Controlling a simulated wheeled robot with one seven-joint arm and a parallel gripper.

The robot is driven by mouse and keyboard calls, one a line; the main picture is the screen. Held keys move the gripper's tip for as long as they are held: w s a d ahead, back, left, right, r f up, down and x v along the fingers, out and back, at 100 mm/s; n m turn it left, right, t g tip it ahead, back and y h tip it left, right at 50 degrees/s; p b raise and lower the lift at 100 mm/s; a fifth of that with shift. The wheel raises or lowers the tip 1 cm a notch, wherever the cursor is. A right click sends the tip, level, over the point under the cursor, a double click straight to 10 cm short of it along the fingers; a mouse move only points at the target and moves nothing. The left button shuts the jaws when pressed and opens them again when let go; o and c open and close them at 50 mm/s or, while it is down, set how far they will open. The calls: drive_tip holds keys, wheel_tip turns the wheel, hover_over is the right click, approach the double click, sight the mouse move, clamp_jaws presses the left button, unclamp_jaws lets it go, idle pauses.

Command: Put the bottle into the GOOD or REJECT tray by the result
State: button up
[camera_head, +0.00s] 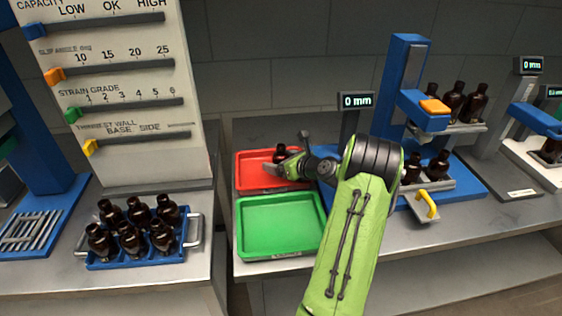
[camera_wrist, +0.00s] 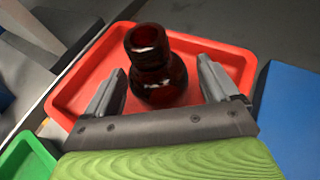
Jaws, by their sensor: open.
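An amber bottle (camera_wrist: 155,70) stands upright in the red tray (camera_wrist: 235,58), between the spread fingers of my gripper (camera_wrist: 160,95) in the wrist view. The fingers are open, with a gap on each side of the bottle. In the head view the bottle (camera_head: 280,152) shows at the far part of the red tray (camera_head: 245,176), and my gripper (camera_head: 277,165) is over that tray. The green tray (camera_head: 280,226) lies just in front of the red one and is empty. The words on the trays are too small to read.
A blue rack (camera_head: 142,262) with several amber bottles stands on the left bench. A blue gauge station (camera_head: 400,80) with a 0 mm display (camera_head: 357,100) and several bottles is at right. A panel with sliders (camera_head: 130,110) stands at back left.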

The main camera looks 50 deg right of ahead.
drive_tip(key=p+v, duration=0.2)
drive_tip(key=v, duration=1)
drive_tip(key=shift+r, duration=0.1)
drive_tip(key=w+a+r+n+g+y, duration=0.1)
drive_tip(key=w+a+r+n+g, duration=0.15)
drive_tip(key=a+n, duration=1)
drive_tip(key=w+a+r+n+g+y, duration=0.2)
drive_tip(key=a+r+n+g, duration=0.2)
drive_tip(key=a+n, duration=0.8)
drive_tip(key=s+a+r+n, duration=0.1)
drive_tip(key=s+a+n, duration=0.5)
drive_tip(key=s, duration=0.2)
drive_tip(key=s+a+r+n+g+h, duration=0.1)
drive_tip(key=s+a+n, duration=0.5)
drive_tip(key=s, duration=0.3)
drive_tip(key=shift+a+n+h, duration=0.3)
drive_tip(key=shift+n, duration=0.05)
drive_tip(key=shift+r, duration=0.25)
wheel_tip(320, 180, up, 4)
drive_tip(key=p, duration=0.4)
drive_tip(key=shift+r, duration=0.15)
